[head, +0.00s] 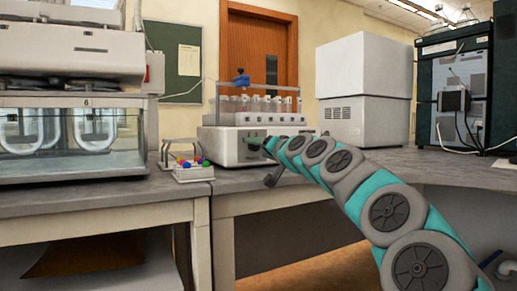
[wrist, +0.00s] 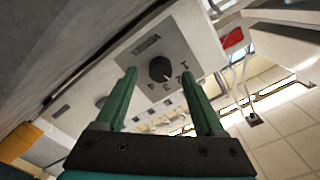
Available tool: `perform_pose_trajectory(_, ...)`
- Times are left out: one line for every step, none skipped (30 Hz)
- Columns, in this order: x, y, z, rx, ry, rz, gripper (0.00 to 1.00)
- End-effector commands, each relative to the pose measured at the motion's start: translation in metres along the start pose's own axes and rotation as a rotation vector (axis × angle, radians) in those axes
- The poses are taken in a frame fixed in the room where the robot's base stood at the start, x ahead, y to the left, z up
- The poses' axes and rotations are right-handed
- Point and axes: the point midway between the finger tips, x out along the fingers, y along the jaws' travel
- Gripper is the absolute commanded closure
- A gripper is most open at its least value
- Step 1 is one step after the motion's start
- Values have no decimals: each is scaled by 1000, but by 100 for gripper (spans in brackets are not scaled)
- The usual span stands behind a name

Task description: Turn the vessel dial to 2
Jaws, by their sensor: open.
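The dial (wrist: 160,69) is a round black knob on the pale front panel (wrist: 140,60) of a machine, with printed numbers 1 to 4 beside it. Which number it points at is not clear. My gripper (wrist: 158,74) is open, with its two green fingers apart and the dial showing between their tips. Whether the fingers touch the dial cannot be told. In the head view, the white machine (head: 225,150) stands on the bench with a clear-walled row of vessels (head: 262,105) on top. My gripper (head: 262,146) is at its front, and the dial is not clearly visible there.
A small tray of coloured balls (head: 193,172) stands left of the machine. A water bath (head: 70,140) is at the far left. A white cabinet (head: 363,90) stands behind right. The grey bench top (head: 450,172) is largely clear at right.

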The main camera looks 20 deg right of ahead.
Motion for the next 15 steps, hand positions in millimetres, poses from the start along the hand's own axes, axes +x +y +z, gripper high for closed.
perform_pose_trajectory(-8,0,-2,0,3,-1,29)
perform_pose_trajectory(-13,0,-2,0,5,-1,29)
perform_pose_trajectory(-19,-1,-3,1,6,-2,29)
perform_pose_trajectory(-24,-1,-3,1,5,-2,29)
perform_pose_trajectory(-28,-1,-2,1,4,-2,29)
perform_pose_trajectory(-33,0,-2,1,3,-1,29)
perform_pose_trajectory(-36,0,-1,0,3,-1,29)
perform_pose_trajectory(-40,0,-1,0,3,-1,29)
perform_pose_trajectory(-45,0,-2,0,4,0,29)
perform_pose_trajectory(-48,0,-2,1,4,0,29)
perform_pose_trajectory(-51,0,-3,1,5,-1,29)
perform_pose_trajectory(-54,0,-2,1,4,-1,29)
perform_pose_trajectory(-56,-1,-2,0,4,-2,29)
perform_pose_trajectory(-58,-1,-2,0,3,-2,29)
perform_pose_trajectory(-59,-1,-1,0,2,-2,29)
